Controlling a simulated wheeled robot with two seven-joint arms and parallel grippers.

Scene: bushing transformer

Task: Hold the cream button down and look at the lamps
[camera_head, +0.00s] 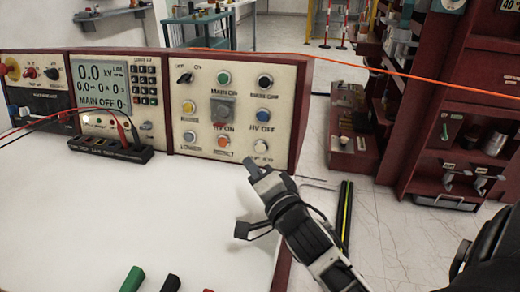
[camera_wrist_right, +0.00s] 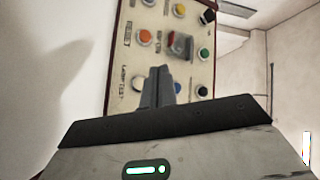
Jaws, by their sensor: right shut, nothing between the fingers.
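The cream button (camera_head: 261,146) is at the lower right of the cream control panel (camera_head: 205,78), in the head view. In the right wrist view the cream button (camera_wrist_right: 138,83) is left of the fingers, by the lamp test label. My right gripper (camera_head: 252,168) is shut and empty, its tips just below and left of the button in the head view. Whether they touch the panel cannot be told. The yellow (camera_head: 189,106), green (camera_head: 224,78), orange (camera_head: 223,141) and blue (camera_head: 263,115) caps sit around a grey guarded one (camera_head: 222,109). My left gripper is out of view.
A meter display (camera_head: 101,83) stands left of the panel and reads MAIN OFF. A black terminal block (camera_head: 112,148) with red and black leads lies on the white desktop (camera_head: 60,225). Red shelves (camera_head: 455,105) stand at the right. An orange cable (camera_head: 340,66) crosses behind.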

